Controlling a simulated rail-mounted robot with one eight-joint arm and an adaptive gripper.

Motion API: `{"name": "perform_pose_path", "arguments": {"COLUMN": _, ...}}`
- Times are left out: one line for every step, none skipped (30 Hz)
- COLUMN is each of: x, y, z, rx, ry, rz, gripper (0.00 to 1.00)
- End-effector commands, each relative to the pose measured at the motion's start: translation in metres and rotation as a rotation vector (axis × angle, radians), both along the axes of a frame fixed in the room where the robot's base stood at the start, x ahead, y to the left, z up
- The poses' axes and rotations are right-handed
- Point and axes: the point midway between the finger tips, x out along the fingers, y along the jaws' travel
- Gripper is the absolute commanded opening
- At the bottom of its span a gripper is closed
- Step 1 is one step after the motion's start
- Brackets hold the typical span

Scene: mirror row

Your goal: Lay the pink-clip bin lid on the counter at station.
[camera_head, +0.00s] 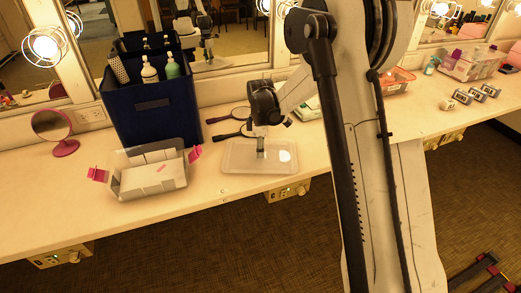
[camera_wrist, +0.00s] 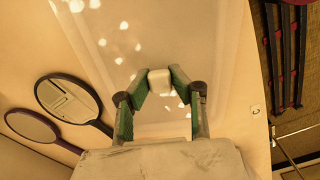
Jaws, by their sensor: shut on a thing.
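The pink-clip bin (camera_head: 124,188) stands open on the counter (camera_head: 60,215) at left, its pink clips spread out at both ends. The flat translucent lid (camera_head: 238,165) lies level at the counter surface, right of the bin; I cannot tell whether it touches the counter. My gripper (camera_head: 261,152) points down over the lid's middle. In the wrist view my gripper (camera_wrist: 159,86) is shut on the lid's small white knob (camera_wrist: 160,77), and the lid (camera_wrist: 125,35) spreads out beneath it. The lid's front edge is near the counter's front edge.
Two dark hand mirrors (camera_wrist: 70,103) lie behind the lid. A navy box (camera_head: 150,115) with bottles and a pink round mirror (camera_head: 52,126) stand at left. My arm hides the counter right of the lid. An orange basket (camera_head: 398,78) and small metal items (camera_head: 463,97) are farther right.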

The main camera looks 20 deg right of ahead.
Motion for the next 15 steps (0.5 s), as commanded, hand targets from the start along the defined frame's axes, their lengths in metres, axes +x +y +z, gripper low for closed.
{"name": "perform_pose_path", "arguments": {"x": 0.0, "y": 0.0, "z": -0.0018, "rx": 0.0, "ry": 0.0, "rz": 0.0, "gripper": 0.2}}
{"name": "perform_pose_path", "arguments": {"x": 0.0, "y": 0.0, "z": -0.0011, "rx": 0.0, "ry": 0.0, "rz": 0.0, "gripper": 0.24}}
{"name": "perform_pose_path", "arguments": {"x": 0.0, "y": 0.0, "z": -0.0008, "rx": 0.0, "ry": 0.0, "rz": 0.0, "gripper": 0.3}}
{"name": "perform_pose_path", "arguments": {"x": 0.0, "y": 0.0, "z": -0.0007, "rx": 0.0, "ry": 0.0, "rz": 0.0, "gripper": 0.34}}
{"name": "perform_pose_path", "arguments": {"x": 0.0, "y": 0.0, "z": -0.0007, "rx": 0.0, "ry": 0.0, "rz": 0.0, "gripper": 0.38}}
{"name": "perform_pose_path", "arguments": {"x": 0.0, "y": 0.0, "z": -0.0006, "rx": 0.0, "ry": 0.0, "rz": 0.0, "gripper": 0.4}}
{"name": "perform_pose_path", "arguments": {"x": 0.0, "y": 0.0, "z": -0.0006, "rx": 0.0, "ry": 0.0, "rz": 0.0, "gripper": 0.4}}
{"name": "perform_pose_path", "arguments": {"x": 0.0, "y": 0.0, "z": -0.0006, "rx": 0.0, "ry": 0.0, "rz": 0.0, "gripper": 0.4}}
{"name": "perform_pose_path", "arguments": {"x": 0.0, "y": 0.0, "z": -0.0006, "rx": 0.0, "ry": 0.0, "rz": 0.0, "gripper": 0.4}}
{"name": "perform_pose_path", "arguments": {"x": 0.0, "y": 0.0, "z": -0.0006, "rx": 0.0, "ry": 0.0, "rz": 0.0, "gripper": 0.4}}
{"name": "perform_pose_path", "arguments": {"x": 0.0, "y": 0.0, "z": -0.0005, "rx": 0.0, "ry": 0.0, "rz": 0.0, "gripper": 0.4}}
{"name": "perform_pose_path", "arguments": {"x": 0.0, "y": 0.0, "z": -0.0005, "rx": 0.0, "ry": 0.0, "rz": 0.0, "gripper": 0.4}}
{"name": "perform_pose_path", "arguments": {"x": 0.0, "y": 0.0, "z": -0.0002, "rx": 0.0, "ry": 0.0, "rz": 0.0, "gripper": 0.4}}
{"name": "perform_pose_path", "arguments": {"x": 0.0, "y": 0.0, "z": 0.0004, "rx": 0.0, "ry": 0.0, "rz": 0.0, "gripper": 0.4}}
{"name": "perform_pose_path", "arguments": {"x": 0.0, "y": 0.0, "z": 0.0017, "rx": 0.0, "ry": 0.0, "rz": 0.0, "gripper": 0.4}}
